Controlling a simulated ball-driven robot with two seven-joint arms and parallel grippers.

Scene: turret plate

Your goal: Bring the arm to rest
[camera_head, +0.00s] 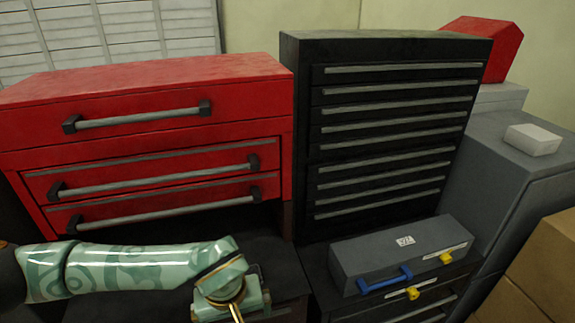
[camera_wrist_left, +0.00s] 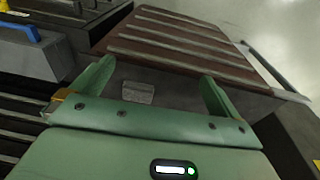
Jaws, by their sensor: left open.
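My left arm, pale green with a swirl pattern, comes in from the left in the camera_head view. Its left gripper (camera_head: 236,305) is low in the picture, in front of the red tool chest and left of the grey toolbox. In the left wrist view the left gripper (camera_wrist_left: 157,80) has its two green fingers wide apart. Nothing is held between them. A small grey rectangular patch (camera_wrist_left: 137,92) shows between the fingers; I cannot tell what it is. My right gripper is in neither view.
A red tool chest (camera_head: 150,95) stands behind the arm. A black drawer cabinet (camera_head: 390,110) is beside it. A grey toolbox (camera_head: 395,252) with a blue handle (camera_head: 385,279) sits in front. Cardboard boxes (camera_head: 550,262) are at the right. A brown ribbed surface (camera_wrist_left: 180,40) shows beyond the fingers.

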